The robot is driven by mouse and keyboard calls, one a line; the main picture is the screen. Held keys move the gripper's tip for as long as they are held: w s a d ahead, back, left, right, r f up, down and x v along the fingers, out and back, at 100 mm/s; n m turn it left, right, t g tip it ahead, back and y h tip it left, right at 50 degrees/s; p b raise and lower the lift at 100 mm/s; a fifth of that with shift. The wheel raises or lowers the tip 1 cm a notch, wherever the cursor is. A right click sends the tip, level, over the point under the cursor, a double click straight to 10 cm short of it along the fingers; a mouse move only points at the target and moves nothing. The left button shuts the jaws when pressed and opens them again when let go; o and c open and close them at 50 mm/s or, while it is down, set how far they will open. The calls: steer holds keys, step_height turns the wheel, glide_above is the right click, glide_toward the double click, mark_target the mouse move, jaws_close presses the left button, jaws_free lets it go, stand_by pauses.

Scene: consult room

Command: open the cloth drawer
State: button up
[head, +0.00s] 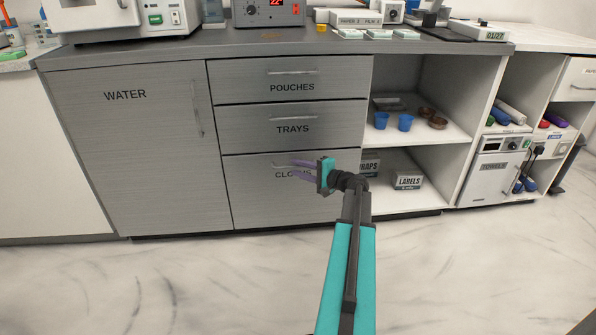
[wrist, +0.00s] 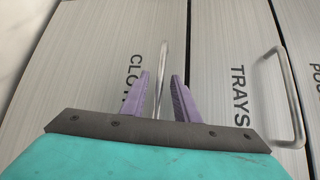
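The cloth drawer (head: 270,206) is the lowest of three grey drawers and sits flush and closed in the head view. Its label is partly covered by my gripper. My gripper (head: 296,170) has purple fingers and is at the drawer's handle. In the wrist view the fingers of my gripper (wrist: 160,88) are apart, with the metal bar handle (wrist: 163,55) of the cloth drawer between them. A gap shows on both sides of the bar, so the fingers do not appear to touch it.
The trays drawer (head: 330,116) and pouches drawer (head: 340,75) are closed above. The water door (head: 130,160) is closed at left. Open shelves (head: 440,133) with blue cups and boxes stand at right. The floor (head: 180,285) in front is clear.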

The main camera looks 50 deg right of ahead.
steer(key=shift+w, duration=0.35)
jaws_close()
